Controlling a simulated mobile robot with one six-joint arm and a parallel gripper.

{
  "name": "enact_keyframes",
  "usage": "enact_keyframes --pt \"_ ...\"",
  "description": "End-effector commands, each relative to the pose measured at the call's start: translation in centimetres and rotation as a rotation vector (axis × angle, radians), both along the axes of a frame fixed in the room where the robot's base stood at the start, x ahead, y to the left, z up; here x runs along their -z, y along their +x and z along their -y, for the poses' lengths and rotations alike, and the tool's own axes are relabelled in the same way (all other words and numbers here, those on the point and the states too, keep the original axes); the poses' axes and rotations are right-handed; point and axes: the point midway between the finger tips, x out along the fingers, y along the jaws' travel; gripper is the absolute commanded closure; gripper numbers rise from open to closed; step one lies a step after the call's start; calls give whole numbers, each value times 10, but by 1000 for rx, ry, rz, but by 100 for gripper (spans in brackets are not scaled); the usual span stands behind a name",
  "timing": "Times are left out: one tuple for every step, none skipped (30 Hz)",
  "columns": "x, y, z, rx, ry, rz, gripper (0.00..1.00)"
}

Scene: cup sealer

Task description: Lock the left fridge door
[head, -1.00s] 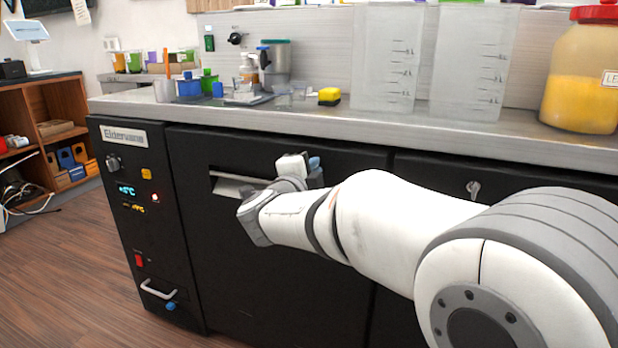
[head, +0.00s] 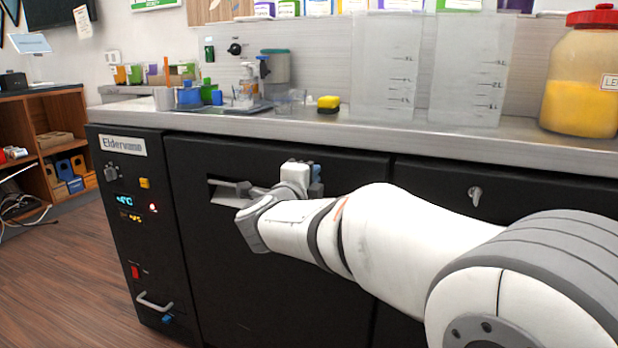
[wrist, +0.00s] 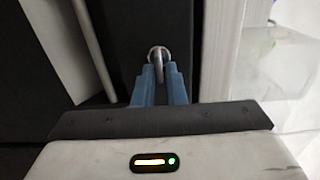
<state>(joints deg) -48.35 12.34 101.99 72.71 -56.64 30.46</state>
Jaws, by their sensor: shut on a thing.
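The left fridge door (head: 265,290) is black and looks closed, flush with the front beside it. Its recessed handle (head: 228,195) is left of my wrist. My gripper (head: 316,178) is at the upper part of this door, with its blue fingers partly hidden behind my wrist. In the wrist view, the two blue fingers (wrist: 160,84) are closed around a small metal key (wrist: 158,62) in a round lock on the dark door front. The key's exact turn is hard to tell.
The right fridge door has its own key (head: 475,195). A steel counter (head: 300,128) overhangs the doors, holding a yellow sponge (head: 328,104), clear containers and a yellow jar (head: 582,100). A control panel (head: 140,230) stands left.

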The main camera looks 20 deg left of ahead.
Motion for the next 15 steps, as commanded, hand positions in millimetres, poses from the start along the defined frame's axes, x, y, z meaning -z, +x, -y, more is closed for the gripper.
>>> enact_keyframes --pt "1 0 0 -1 -1 -1 88" --pt "1 0 0 -1 -1 -1 86" --pt "1 0 0 -1 -1 -1 83" --pt "1 0 0 -1 -1 -1 80" --pt "1 0 0 -1 -1 -1 78" --pt "0 0 0 -1 -1 -1 74" --pt "0 0 0 -1 -1 -1 73" --pt "0 0 0 -1 -1 0 73" --pt "0 0 0 -1 -1 0 73" --pt "0 0 0 0 -1 0 73" --pt "0 0 0 0 -1 0 73" --pt "0 0 0 0 -1 0 73" --pt "0 0 0 -1 -1 0 73" --pt "0 -1 0 -1 -1 0 73" --pt "-1 -3 -1 -1 -1 0 73"
